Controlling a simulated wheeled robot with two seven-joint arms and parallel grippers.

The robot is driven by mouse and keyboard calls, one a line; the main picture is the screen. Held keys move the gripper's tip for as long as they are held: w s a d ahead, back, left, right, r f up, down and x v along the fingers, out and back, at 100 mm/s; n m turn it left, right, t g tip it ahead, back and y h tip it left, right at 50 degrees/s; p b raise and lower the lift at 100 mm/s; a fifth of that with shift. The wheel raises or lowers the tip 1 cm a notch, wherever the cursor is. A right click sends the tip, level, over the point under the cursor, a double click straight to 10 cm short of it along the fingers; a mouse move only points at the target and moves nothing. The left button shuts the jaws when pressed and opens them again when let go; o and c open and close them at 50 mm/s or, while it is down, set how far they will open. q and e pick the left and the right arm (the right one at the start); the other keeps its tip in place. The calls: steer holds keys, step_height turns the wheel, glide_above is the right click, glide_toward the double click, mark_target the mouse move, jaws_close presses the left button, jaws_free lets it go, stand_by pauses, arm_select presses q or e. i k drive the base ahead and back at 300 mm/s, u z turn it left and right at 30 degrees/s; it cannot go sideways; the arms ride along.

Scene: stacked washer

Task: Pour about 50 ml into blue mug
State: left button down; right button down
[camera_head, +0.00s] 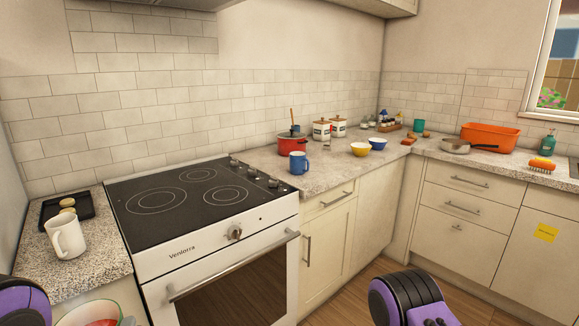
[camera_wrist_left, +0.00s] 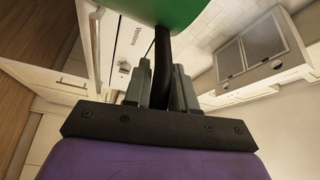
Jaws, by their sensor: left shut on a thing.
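The blue mug (camera_head: 298,163) stands upright on the counter just right of the stove, in front of a red pot. In the left wrist view, my left gripper (camera_wrist_left: 162,80) is shut on the dark handle (camera_wrist_left: 163,52) of a green object (camera_wrist_left: 172,9). Only part of that green object shows, so its contents are hidden. In the head view, a rim with red inside (camera_head: 92,315) shows at the bottom left edge, mostly cut off; I cannot tell whether it is the held object. Only a purple and black part of my right arm shows; its gripper is out of frame.
The red pot (camera_head: 291,146), yellow bowl (camera_head: 361,149) and blue-white bowl (camera_head: 378,143) stand near the mug. The black stove top (camera_head: 165,198) is bare. A white mug (camera_head: 66,240) and dark tray (camera_head: 84,211) are on the left counter. A pan (camera_head: 456,146) and orange tub (camera_head: 490,136) stand right.

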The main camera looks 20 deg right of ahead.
mark_target(298, 159)
steer(key=z, duration=2.35)
steer(key=i, duration=2.5)
steer(key=u, duration=2.7)
